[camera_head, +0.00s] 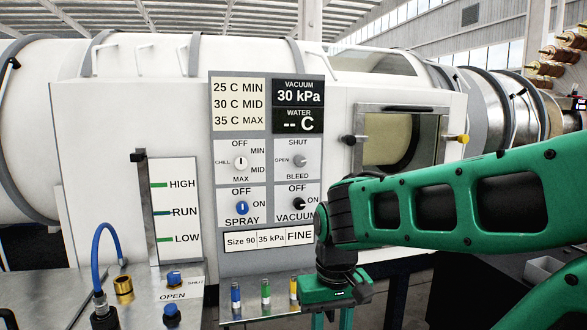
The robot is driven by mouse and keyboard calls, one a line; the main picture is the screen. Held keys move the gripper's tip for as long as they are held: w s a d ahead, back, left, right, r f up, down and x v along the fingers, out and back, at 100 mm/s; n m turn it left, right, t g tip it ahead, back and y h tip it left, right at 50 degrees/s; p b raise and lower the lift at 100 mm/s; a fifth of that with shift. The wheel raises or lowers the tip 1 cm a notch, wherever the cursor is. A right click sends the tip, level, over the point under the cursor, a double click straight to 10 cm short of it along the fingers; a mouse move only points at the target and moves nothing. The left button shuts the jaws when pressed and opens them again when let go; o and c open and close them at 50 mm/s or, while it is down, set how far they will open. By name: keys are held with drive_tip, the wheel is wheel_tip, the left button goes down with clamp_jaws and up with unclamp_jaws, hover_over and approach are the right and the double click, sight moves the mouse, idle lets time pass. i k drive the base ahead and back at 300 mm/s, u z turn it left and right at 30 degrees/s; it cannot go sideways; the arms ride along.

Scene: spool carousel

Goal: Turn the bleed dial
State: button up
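The bleed dial (300,160) is a small grey knob on the panel in the white machine's front. SHUT is printed above it, OPEN to its left and BLEED below. Its pointer is too small to read surely. My gripper (332,316) hangs at the bottom of the view, below and right of the dial and well apart from it. Its fingertips are cut off by the frame's lower edge, so its opening is unclear. The vacuum display (297,95) reads 30 kPa, and the water line under it reads "-- C".
The chill dial (240,162), blue spray knob (241,208) and black vacuum knob (299,204) surround the bleed dial. Several coloured vials (265,292) stand below the panel. A metal bench (70,298) with valve fittings is at left. A window hatch (401,137) is at right.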

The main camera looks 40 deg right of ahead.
sight(299, 160)
drive_tip(key=z, duration=0.85)
drive_tip(key=k, duration=0.45)
drive_tip(key=z, duration=0.2)
drive_tip(key=i, duration=0.45)
drive_tip(key=u, duration=0.05)
